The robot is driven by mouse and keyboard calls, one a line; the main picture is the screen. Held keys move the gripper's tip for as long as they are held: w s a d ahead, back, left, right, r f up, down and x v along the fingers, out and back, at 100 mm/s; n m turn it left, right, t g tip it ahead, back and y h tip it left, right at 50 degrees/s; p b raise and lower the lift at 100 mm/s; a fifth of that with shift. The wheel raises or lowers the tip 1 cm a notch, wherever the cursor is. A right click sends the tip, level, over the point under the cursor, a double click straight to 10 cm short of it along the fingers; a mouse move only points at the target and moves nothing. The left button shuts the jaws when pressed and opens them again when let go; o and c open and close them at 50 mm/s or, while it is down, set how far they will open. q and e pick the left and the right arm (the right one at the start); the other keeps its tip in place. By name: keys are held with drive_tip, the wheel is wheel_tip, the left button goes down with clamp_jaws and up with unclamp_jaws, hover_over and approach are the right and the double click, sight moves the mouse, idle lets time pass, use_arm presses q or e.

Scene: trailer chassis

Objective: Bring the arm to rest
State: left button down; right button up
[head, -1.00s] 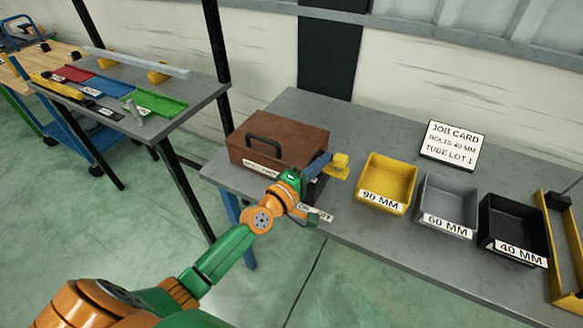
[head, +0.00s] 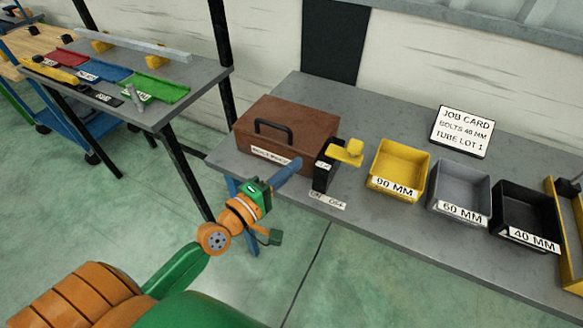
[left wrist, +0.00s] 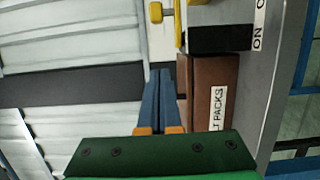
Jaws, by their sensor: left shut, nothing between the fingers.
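My left arm reaches in from the lower left of the head view, in green and orange. Its gripper (head: 295,165) has blue fingers pressed together with nothing between them. It hangs in front of the brown case (head: 310,133) and left of a black switch box (head: 322,178) with a yellow lever (head: 346,152). The gripper looks apart from the lever. In the left wrist view the shut fingers (left wrist: 160,75) point away from the camera, beside the brown case (left wrist: 207,85). My right gripper is not in view.
Yellow (head: 399,168), grey (head: 460,192) and black (head: 525,215) bins stand on the grey bench (head: 385,230), with a job card (head: 462,132) behind. A second table (head: 190,85) with coloured trays is at left. The floor between is open.

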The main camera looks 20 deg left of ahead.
use_arm(q)
drive_tip(key=s+d+f+m+g, duration=0.7)
drive_tip(key=s+f+m+g, duration=0.3)
drive_tip(key=m, duration=0.3)
drive_tip(key=s+a+f+m+g+y, duration=0.4)
drive_tip(key=s+a+f+y, duration=0.15)
drive_tip(key=s, duration=0.45)
wheel_tip(320, 180, down, 15)
drive_tip(key=s+g, duration=0.1)
drive_tip(key=s+a+f+g, duration=0.1)
drive_tip(key=s+a+f, duration=0.1)
drive_tip(key=s+f, duration=0.9)
drive_tip(key=shift+s+a+f, duration=0.15)
drive_tip(key=shift+s+a, duration=0.1)
drive_tip(key=shift+s, duration=0.8)
drive_tip(key=shift+h, duration=0.25)
